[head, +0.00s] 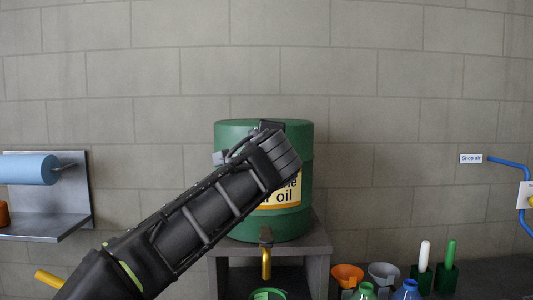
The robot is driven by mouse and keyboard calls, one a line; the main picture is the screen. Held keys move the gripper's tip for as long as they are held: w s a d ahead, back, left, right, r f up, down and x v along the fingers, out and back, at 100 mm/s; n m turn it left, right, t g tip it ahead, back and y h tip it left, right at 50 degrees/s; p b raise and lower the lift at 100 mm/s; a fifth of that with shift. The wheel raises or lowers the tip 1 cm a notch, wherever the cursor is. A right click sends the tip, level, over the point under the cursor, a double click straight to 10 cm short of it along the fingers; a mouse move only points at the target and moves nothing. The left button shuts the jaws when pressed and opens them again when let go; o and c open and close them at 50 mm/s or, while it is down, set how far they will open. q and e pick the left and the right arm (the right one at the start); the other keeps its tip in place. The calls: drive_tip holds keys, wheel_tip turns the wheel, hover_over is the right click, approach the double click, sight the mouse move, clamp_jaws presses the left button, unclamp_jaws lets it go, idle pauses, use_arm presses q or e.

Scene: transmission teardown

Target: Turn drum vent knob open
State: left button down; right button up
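The green drum (235,215) stands on a grey stand, with a yellow label ending in "oil" partly covered by my arm. A tap with a yellow handle (266,262) is at its lower front. My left arm comes in from the lower left and crosses the drum's front. The end of the arm, with my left gripper (270,127), is at the drum's upper front; its fingers are mostly hidden behind the wrist, so I cannot tell whether they are open or touching anything. I cannot make out the vent knob. My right gripper is not in view.
A grey stand (318,240) holds the drum, with a green container (267,294) below the tap. Orange (347,274) and grey (384,272) funnels, bottles and green holders are at right. A blue roll (30,169) hangs at left. A blue hose (508,164) is at far right.

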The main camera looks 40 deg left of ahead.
use_arm(q)
drive_tip(key=shift+f, duration=0.1)
idle(0.3)
drive_tip(key=c, duration=1)
unclamp_jaws()
drive_tip(key=shift+o, duration=0.2)
drive_tip(key=shift+s, duration=0.1)
drive_tip(key=b+v, duration=0.1)
drive_tip(key=v, duration=0.6)
drive_tip(key=shift+s+d, duration=0.25)
